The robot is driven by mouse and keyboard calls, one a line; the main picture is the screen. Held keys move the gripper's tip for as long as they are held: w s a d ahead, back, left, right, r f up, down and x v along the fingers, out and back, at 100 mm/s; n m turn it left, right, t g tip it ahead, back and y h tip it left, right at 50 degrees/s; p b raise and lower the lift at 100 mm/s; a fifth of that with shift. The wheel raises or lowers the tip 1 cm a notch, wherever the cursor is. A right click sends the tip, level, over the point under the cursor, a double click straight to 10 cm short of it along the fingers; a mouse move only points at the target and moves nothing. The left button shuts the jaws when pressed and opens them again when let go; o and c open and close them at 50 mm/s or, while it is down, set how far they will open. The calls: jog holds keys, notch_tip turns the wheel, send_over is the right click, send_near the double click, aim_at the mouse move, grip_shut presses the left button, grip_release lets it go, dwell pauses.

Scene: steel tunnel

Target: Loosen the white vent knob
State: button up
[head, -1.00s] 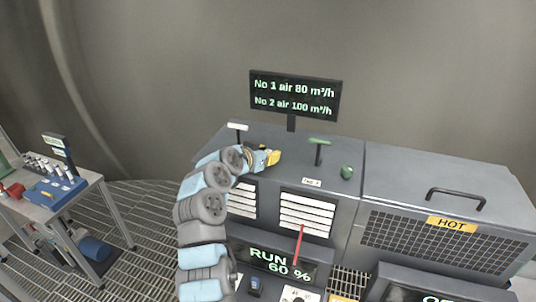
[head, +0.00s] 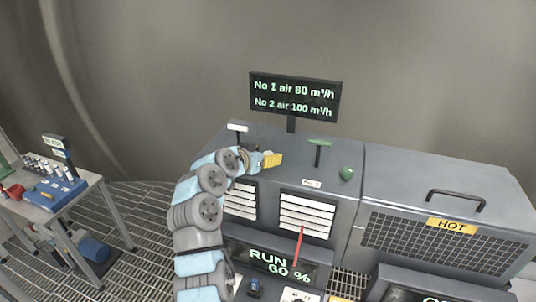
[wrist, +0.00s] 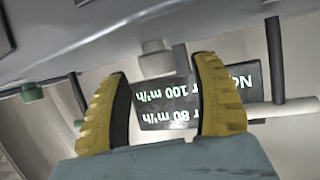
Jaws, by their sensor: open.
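The white vent knob (wrist: 155,60) is a short pale cylinder on the cabinet top, which hangs upside down in the wrist view. It shows beyond and between my yellow fingertips, with space on both sides. In the head view my arm and gripper hide it. My gripper (head: 272,160) is open and empty over the cabinet top, between the white T-handle (head: 237,127) and the green T-handle (head: 320,142). In the wrist view the white T-handle (wrist: 285,109) is to the right of the fingers. I cannot tell how far the fingertips are from the knob.
A green knob (head: 346,173) sits right of the green T-handle. A display (head: 293,97) on a post stands behind. The grey cabinet marked HOT (head: 450,225) is on the right. A workbench (head: 88,181) with tools stands at left.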

jog(key=v, duration=1)
jog(key=shift+s, duration=0.15)
